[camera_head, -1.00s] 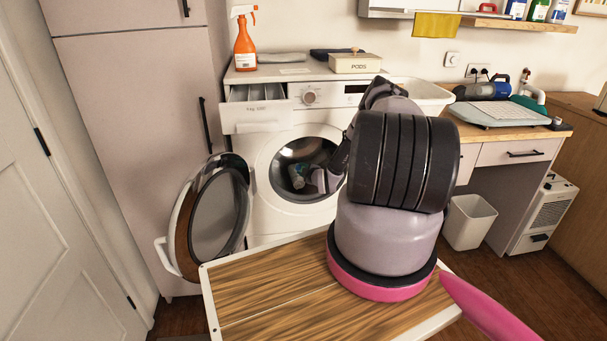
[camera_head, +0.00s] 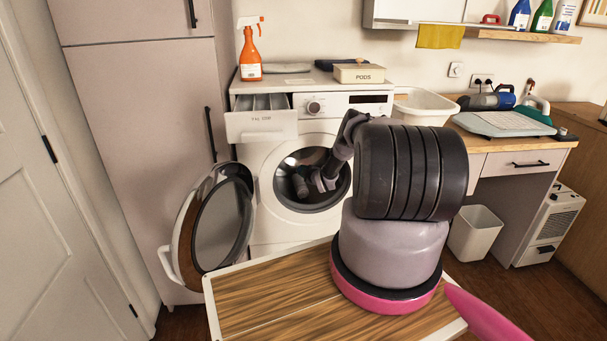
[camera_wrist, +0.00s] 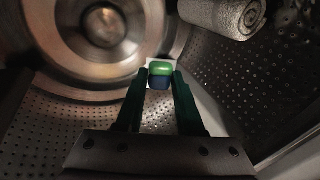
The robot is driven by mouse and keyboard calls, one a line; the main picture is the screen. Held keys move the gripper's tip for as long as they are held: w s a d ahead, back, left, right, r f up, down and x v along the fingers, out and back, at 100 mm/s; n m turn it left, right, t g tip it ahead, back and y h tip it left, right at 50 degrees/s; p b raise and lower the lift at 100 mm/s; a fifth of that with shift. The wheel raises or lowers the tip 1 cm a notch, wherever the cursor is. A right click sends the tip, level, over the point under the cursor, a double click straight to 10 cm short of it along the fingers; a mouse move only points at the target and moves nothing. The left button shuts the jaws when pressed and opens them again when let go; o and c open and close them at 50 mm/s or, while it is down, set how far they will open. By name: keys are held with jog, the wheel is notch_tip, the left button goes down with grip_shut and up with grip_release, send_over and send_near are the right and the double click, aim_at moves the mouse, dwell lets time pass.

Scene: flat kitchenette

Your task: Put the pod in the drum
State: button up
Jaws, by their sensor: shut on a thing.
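The washing machine (camera_head: 262,190) has its round door open to the left. My gripper (camera_wrist: 161,80) is inside its drum (camera_wrist: 75,115), which has perforated metal walls. In the wrist view my gripper is shut on the pod (camera_wrist: 160,70), a small block with a green top, a dark blue lower part and a pale edge. The pod sits between the fingertips. In the head view my wrist reaches through the door opening (camera_head: 342,195), and the pod cannot be made out there.
A grey rolled cloth-like thing (camera_wrist: 225,12) is inside the drum. The open door (camera_head: 220,225) stands left of the opening, and the detergent drawer (camera_head: 262,124) is pulled out above. A pods box (camera_head: 358,73) and an orange spray bottle (camera_head: 250,55) stand on the machine.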

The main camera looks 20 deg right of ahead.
jog(key=o, duration=0.9)
jog(key=v, duration=1.1)
jog(key=shift+d, duration=0.1)
